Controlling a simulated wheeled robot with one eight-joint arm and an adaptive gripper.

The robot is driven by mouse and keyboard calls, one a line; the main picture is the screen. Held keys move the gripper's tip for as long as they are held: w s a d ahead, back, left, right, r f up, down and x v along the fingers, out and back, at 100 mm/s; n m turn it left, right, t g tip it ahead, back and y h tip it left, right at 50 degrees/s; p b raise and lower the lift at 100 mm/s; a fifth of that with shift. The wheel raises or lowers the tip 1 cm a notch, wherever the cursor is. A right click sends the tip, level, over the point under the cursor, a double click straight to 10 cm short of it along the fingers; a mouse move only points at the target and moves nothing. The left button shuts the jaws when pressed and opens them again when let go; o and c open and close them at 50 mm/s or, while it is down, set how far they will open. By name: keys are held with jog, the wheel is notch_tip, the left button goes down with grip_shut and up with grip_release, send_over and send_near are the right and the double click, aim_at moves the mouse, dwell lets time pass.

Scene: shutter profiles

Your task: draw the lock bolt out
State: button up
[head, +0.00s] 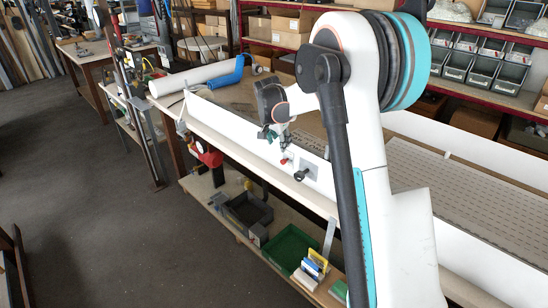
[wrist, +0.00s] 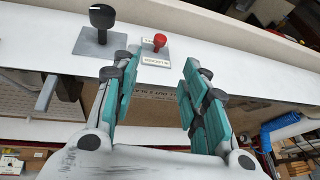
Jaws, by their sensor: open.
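A red knob (wrist: 159,41) stands on a small pale plate with lettering too small to read, on the white rail (wrist: 225,68). It looks like the lock bolt's knob. A black knob on a dark grey plate (wrist: 97,42) stands left of it in the wrist view. My gripper (wrist: 156,68) is open, its teal-padded fingers apart with nothing between them. The red knob lies ahead, between the finger directions, clear of both fingers. In the head view my gripper (head: 272,133) hangs just above the red knob (head: 284,161), with a gap between them.
A perforated bed (head: 470,195) lies behind the front white rail. A blue pipe-like tool (head: 226,76) and a white tube (head: 190,78) lie at the bench's far end. A lower shelf holds a green bin (head: 290,249) and dark bins. The floor left is open.

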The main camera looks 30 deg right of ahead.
aim_at(283, 160)
jog(key=b+x, duration=0.2)
jog(key=x, duration=1.2)
jog(key=shift+b, duration=0.4)
jog(key=shift+r, duration=0.1)
